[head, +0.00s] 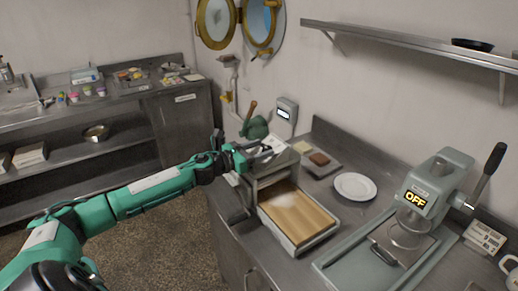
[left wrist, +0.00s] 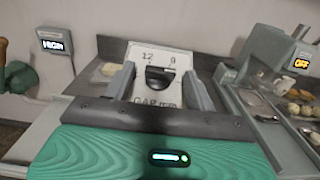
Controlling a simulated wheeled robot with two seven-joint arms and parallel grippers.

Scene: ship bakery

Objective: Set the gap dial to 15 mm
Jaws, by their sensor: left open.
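The gap dial is a black knob (left wrist: 159,78) on a white plate (left wrist: 172,58) in the left wrist view. The plate shows the numbers 12 and 9 and the partly covered word GAP; other marks are hidden, and I cannot read the dial's setting. My left gripper (left wrist: 160,88) is open, with one finger to each side of the knob and no clear contact. In the head view my left gripper (head: 262,154) is at the top of the dough machine (head: 262,188), where the dial is hard to make out. My right gripper is not in view.
A wooden board (head: 305,218) lies in the tray in front of the machine. A white plate (head: 355,187) sits to the right, and a press reading OFF (head: 415,200) stands farther right. A wall display (head: 286,111) hangs behind my left gripper.

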